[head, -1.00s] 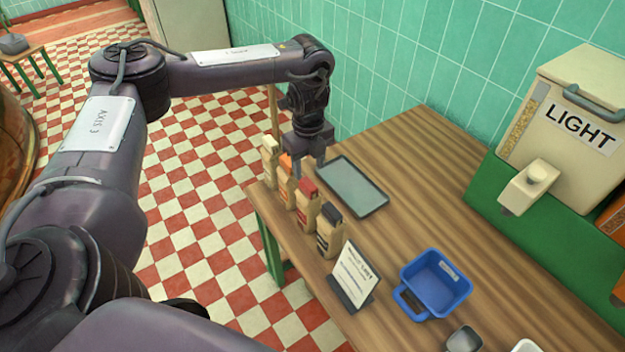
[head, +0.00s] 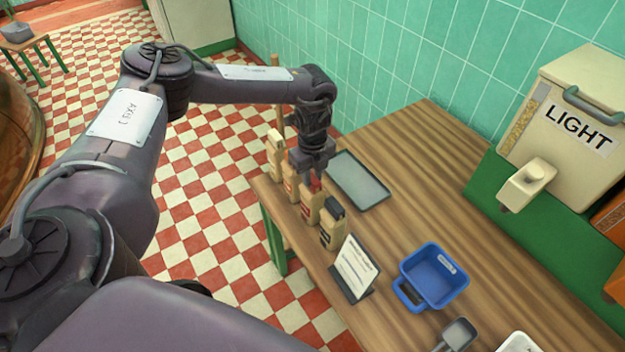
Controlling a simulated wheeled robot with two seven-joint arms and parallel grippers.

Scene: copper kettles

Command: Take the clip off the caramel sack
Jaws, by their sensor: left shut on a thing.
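Several paper sacks stand in a row along the table's left edge: one with a cream clip (head: 274,155), one whose top is hidden behind my gripper (head: 291,187), one with a red clip (head: 310,205) and one with a black clip (head: 332,228). The labels are too small to read, so I cannot tell which is caramel. My left gripper (head: 316,178) points down over the third sack, shut on its red clip (head: 316,186). The clip is at the sack's top; I cannot tell whether it still grips the paper. My right gripper is not in view.
A grey tray (head: 358,181) lies behind the sacks. A sign card (head: 354,270), a blue bin (head: 434,279) and a metal scoop (head: 459,334) are at the front. A cream LIGHT dispenser (head: 575,125) stands at the right. The wooden table's middle (head: 430,190) is clear.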

